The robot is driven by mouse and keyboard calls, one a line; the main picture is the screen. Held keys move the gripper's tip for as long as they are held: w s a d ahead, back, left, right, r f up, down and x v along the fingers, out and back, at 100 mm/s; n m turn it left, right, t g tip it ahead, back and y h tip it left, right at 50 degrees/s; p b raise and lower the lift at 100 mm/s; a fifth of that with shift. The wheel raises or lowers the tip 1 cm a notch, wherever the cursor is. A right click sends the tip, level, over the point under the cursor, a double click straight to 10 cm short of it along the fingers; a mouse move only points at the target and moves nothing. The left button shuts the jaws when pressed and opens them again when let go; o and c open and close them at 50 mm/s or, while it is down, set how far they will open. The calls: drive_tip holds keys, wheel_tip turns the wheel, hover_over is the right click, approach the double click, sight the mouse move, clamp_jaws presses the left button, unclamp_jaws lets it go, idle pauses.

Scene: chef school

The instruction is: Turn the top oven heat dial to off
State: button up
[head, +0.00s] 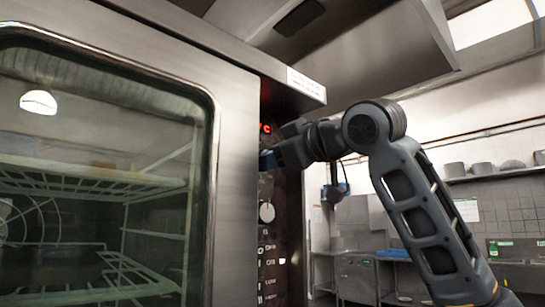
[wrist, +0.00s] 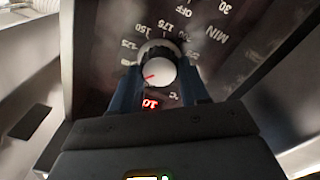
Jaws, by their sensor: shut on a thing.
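The top oven heat dial is a round white knob (wrist: 160,72) with a red mark on its lower left side, in the wrist view. A printed temperature scale surrounds it, upside down in this view. My gripper (wrist: 158,84) has one dark blue finger on each side of the dial and is shut on it. In the head view my gripper (head: 268,160) reaches the dark control panel (head: 282,235) just below the red display (head: 265,128). There the gripper hides the top dial.
A lower white dial (head: 267,212) sits on the same panel, below my gripper. The oven's glass door (head: 90,170) is closed at the left, with wire racks behind it. A steel hood (head: 370,50) hangs above. Shelves and a counter stand farther back at the right.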

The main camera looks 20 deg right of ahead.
drive_tip(key=shift+f+n, duration=0.1)
drive_tip(key=shift+n, duration=4.2)
drive_tip(key=shift+a, duration=0.1)
drive_tip(key=o, duration=1.1)
drive_tip(key=shift+c, duration=0.2)
drive_tip(key=b+v, duration=0.2)
drive_tip(key=v, duration=0.6)
